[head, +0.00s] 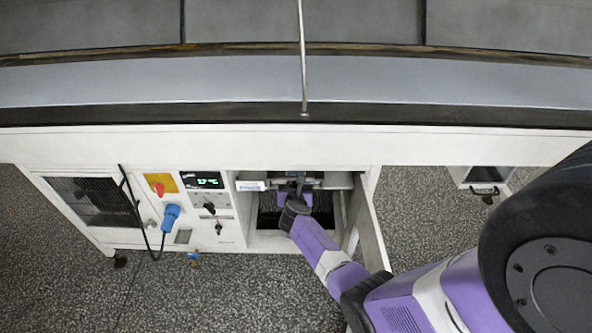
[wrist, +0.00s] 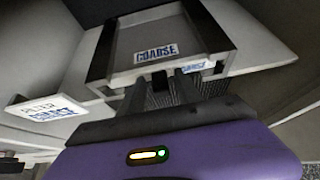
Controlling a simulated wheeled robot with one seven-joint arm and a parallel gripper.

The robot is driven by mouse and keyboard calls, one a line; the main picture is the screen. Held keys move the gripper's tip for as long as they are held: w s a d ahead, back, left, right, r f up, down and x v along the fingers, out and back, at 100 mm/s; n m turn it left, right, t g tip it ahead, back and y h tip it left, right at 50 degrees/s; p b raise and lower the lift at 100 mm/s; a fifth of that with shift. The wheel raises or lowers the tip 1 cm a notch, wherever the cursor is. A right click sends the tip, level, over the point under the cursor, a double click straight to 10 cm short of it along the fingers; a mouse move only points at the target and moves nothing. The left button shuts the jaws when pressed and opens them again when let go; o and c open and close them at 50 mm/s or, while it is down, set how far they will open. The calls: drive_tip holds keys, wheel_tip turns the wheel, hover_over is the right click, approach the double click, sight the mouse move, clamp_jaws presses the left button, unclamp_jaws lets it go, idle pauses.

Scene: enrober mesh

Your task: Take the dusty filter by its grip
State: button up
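In the wrist view a grey tray-like piece (wrist: 160,24) with dark side rails carries a "COARSE" label on its front edge. It may be the filter or its holder; I cannot tell, and no dust is plain. A small dark tab, perhaps the grip (wrist: 160,80), shows below that label. My gripper (wrist: 161,84) has its two dark fingers apart, one on each side of the tab, with no clear contact. A dark ribbed surface (wrist: 212,87) lies behind the right finger. In the head view my gripper (head: 294,188) is inside the open cabinet bay, and my wrist hides much of it.
A white plate with a "FILTER COARSE" label (wrist: 45,108) is at left in the wrist view. In the head view the open door (head: 368,225) stands right of my forearm. Left of the bay are a control panel (head: 204,180), a blue plug (head: 171,216) and a hanging cable.

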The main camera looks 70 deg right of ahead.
clamp_jaws()
drive_tip(key=s+a+p, duration=0.2)
drive_tip(key=s+a, duration=0.2)
drive_tip(key=a, duration=0.6)
drive_tip(key=s+a+p, duration=0.3)
drive_tip(key=s+a, duration=0.1)
drive_tip(key=a, duration=0.6)
drive_tip(key=shift+s+a+r, duration=0.15)
drive_tip(key=shift+s+r, duration=0.05)
drive_tip(key=shift+r, duration=0.05)
idle(2.0)
idle(0.6)
